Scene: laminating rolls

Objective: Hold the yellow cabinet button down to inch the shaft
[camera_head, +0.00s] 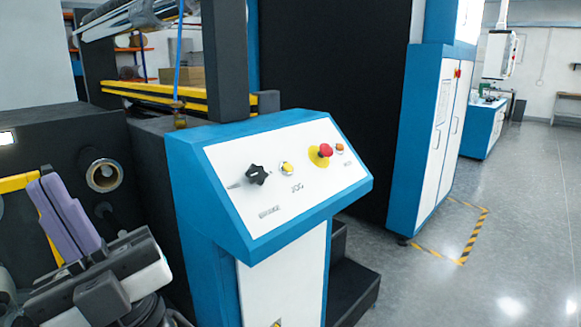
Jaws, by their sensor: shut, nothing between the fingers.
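The yellow button (287,168) sits in a pale ring on the sloped white face of the blue cabinet (222,235), just above a label that seems to read JOG. My gripper (42,184) is at the lower left, with its purple fingers shut together and empty, pointing up and to the left. It is well to the left of the button in the picture and apart from the cabinet panel. Nothing covers the button. The shaft is not clearly identifiable; a hollow metal roll end (104,175) shows in the dark machine at left.
Dark steps (350,285) stand beside the cabinet. Open grey floor (440,290) lies right.

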